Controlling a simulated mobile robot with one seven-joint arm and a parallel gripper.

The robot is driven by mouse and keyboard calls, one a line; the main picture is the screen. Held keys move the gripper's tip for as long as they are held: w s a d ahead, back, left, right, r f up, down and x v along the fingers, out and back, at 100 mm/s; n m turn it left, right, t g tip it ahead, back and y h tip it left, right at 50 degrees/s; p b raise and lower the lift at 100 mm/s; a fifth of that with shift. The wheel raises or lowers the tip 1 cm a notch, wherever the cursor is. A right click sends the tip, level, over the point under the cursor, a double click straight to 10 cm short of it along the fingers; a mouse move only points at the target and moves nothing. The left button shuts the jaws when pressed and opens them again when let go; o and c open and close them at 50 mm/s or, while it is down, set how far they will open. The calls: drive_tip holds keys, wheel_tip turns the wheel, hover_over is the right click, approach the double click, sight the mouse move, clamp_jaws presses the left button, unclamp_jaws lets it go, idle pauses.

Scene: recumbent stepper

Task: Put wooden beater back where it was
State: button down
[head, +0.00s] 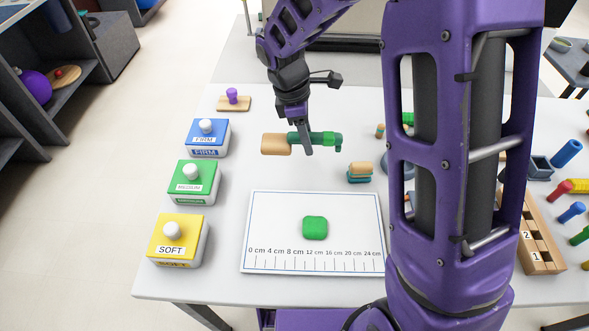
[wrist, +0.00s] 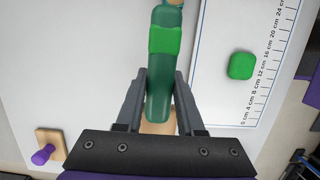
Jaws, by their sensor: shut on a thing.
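The wooden beater has a flat tan wooden end (head: 275,144) and a thick green handle (head: 324,139). It lies crosswise in the head view, tan end to the left. My gripper (head: 302,150) is shut on the handle close to the tan end. In the wrist view the green handle (wrist: 160,70) runs up from between my gripper's fingers (wrist: 160,100), and tan wood (wrist: 158,125) shows below it, partly hidden by the gripper. I cannot tell whether the beater touches the table or hangs just above it.
A white ruler mat (head: 270,215) with a green rounded block (head: 315,228) lies in front. Yellow, green and blue knobbed boxes (head: 178,240) line the left. A board with a purple knob (head: 233,101) stands behind. A small layered stack (head: 360,172) is right of the beater.

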sight(296, 134)
drive_tip(key=x, duration=0.3)
drive_tip(key=a+b+x, duration=0.1)
drive_tip(key=x, duration=0.2)
drive_tip(key=a+x, duration=0.1)
drive_tip(key=x, duration=0.2)
drive_tip(key=shift+w+f+b, duration=0.1)
drive_tip(key=shift+f+b, duration=0.05)
drive_tip(key=shift+b, duration=0.2)
drive_tip(key=shift+f+b, duration=0.3)
drive_tip(key=shift+f, duration=0.2)
drive_tip(key=c, duration=0.6)
unclamp_jaws()
drive_tip(key=shift+s+f, duration=0.1)
drive_tip(key=shift+s, duration=0.1)
drive_tip(key=shift+o, duration=0.4)
drive_tip(key=shift+r, duration=0.35)
drive_tip(key=p+v, duration=0.3)
drive_tip(key=v, duration=0.9)
drive_tip(key=shift+w+r, duration=0.1)
drive_tip(key=shift+r, duration=0.2)
